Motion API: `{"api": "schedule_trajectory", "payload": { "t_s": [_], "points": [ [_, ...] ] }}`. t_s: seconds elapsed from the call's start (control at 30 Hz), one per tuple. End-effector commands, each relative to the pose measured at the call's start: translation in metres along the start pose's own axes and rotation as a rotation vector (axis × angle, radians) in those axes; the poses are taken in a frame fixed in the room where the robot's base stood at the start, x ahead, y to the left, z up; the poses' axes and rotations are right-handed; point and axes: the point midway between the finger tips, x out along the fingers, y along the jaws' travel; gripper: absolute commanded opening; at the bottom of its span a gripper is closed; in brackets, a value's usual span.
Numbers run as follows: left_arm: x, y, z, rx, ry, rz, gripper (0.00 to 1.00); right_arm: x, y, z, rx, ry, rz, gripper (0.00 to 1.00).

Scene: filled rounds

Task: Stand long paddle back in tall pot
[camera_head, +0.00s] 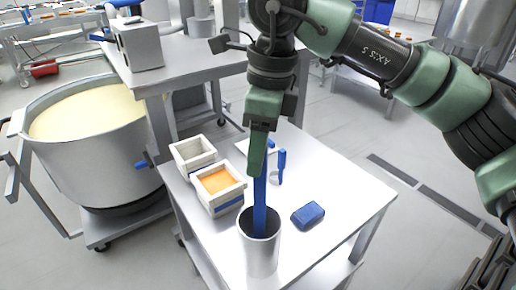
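The long paddle (260,205) is blue and stands close to upright, its lower end inside the tall pot. The tall pot (262,257) is a grey metal cylinder near the front of the small table, with its rim around the paddle. My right gripper (257,165) points down above the pot, at the paddle's upper end. Its green fingers look closed on the paddle, which comes out below them. The paddle's bottom is hidden inside the pot. My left gripper does not show.
On the table (350,195) lie a blue block (308,214) right of the pot, a small blue-handled tool (281,165) behind, and two pale square moulds, one empty (193,153) and one orange-filled (218,184). A large vat (95,150) of pale liquid stands at left.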

Motion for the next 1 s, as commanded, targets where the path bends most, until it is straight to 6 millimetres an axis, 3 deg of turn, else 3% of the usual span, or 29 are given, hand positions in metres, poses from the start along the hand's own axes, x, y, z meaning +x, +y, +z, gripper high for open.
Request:
{"api": "schedule_trajectory", "payload": {
  "t_s": [0.23,0.63,1.0],
  "points": [
    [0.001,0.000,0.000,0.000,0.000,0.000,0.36,-0.008,-0.001,0.000,0.001,0.000,-0.002,0.47],
    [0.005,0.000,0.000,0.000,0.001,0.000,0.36,-0.070,0.000,0.001,0.001,-0.001,-0.002,0.47],
    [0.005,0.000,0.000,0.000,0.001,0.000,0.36,-0.078,0.000,0.000,-0.001,0.000,0.000,0.47]
  ]
}}
